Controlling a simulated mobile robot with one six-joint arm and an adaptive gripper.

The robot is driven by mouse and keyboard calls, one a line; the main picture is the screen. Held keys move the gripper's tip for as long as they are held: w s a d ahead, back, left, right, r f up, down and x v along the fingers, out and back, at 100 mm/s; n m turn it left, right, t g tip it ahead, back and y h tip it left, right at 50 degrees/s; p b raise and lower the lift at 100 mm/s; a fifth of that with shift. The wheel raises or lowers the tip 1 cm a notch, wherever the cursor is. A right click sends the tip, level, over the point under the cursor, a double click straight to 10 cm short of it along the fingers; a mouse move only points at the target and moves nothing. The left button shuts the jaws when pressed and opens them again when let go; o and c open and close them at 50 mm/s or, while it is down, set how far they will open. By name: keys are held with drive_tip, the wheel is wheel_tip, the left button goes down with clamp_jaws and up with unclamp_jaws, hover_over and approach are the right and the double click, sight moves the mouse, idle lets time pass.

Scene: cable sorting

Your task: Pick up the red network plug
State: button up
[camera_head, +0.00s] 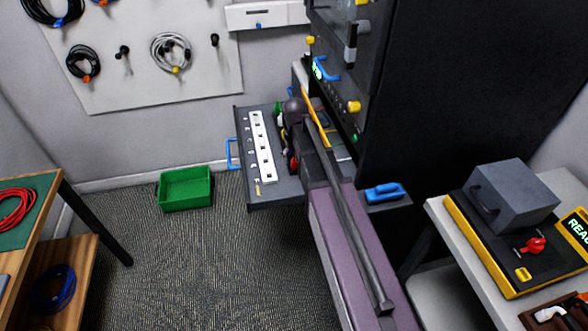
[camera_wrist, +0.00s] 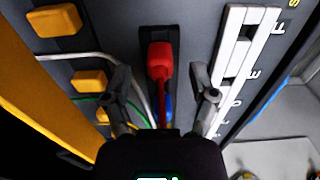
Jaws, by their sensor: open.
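The red network plug (camera_wrist: 159,60) shows in the wrist view, seated in a dark slot on a grey panel, with its red lead running down towards my gripper. My gripper (camera_wrist: 162,84) is open, with one finger on each side of the red plug and lead. There is a visible gap on both sides, and nothing is held. A blue part (camera_wrist: 168,108) shows just below the red lead, between the fingers. In the head view my arm hides most of this spot; a small red patch (camera_head: 293,163) shows beside it.
A white strip with square holes (camera_head: 262,145) lies left of my arm on the grey panel, with letters beside it. Yellow blocks (camera_wrist: 89,81) and white and green cables lie left of my gripper in the wrist view. A green bin (camera_head: 186,188) stands on the floor.

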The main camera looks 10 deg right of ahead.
drive_tip(key=shift+f+b, duration=0.6)
drive_tip(key=shift+f, duration=0.3)
clamp_jaws()
